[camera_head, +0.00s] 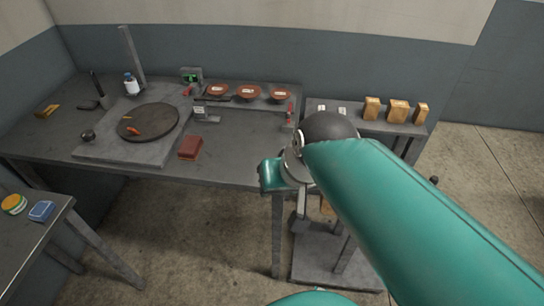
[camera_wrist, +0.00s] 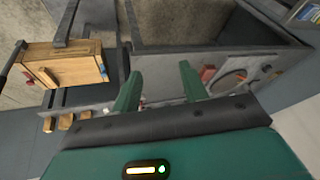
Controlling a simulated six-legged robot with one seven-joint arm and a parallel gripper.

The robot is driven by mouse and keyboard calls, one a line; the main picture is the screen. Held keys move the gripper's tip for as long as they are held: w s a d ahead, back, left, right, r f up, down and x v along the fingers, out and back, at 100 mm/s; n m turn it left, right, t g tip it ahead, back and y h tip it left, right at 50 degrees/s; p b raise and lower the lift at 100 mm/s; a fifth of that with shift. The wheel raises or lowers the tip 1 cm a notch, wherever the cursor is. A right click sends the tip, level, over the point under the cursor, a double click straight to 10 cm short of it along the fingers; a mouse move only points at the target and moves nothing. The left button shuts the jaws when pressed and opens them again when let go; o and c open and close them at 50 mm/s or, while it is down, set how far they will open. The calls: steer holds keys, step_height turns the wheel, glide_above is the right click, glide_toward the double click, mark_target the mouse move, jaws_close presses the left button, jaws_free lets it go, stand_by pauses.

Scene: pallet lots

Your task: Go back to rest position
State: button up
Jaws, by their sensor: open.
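My gripper (camera_wrist: 160,88) shows in the wrist view as two green fingers, spread apart with nothing between them. In the head view my teal arm reaches in from the lower right. Its wrist end is near the right end of the grey workbench (camera_head: 235,150), and the fingertips are hard to make out there.
The bench holds a round dark plate (camera_head: 148,122), a dark red block (camera_head: 190,147), a white bottle (camera_head: 131,85) and several reddish bowls (camera_head: 248,92). Wooden blocks (camera_head: 398,110) stand on a side shelf. A wooden box (camera_wrist: 62,65) shows in the wrist view.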

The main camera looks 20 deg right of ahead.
steer(key=shift+s+d+r+n+t+h, duration=0.2)
steer(key=shift+s+r+n+h, duration=0.1)
steer(key=shift+r+n, duration=0.15)
steer(key=shift+s+d+r+n+t+h, duration=0.1)
steer(key=shift+s+r+n+t+h, duration=0.1)
steer(key=shift+s+r+n+h, duration=0.2)
steer(key=shift+w, duration=0.1)
stand_by(0.5)
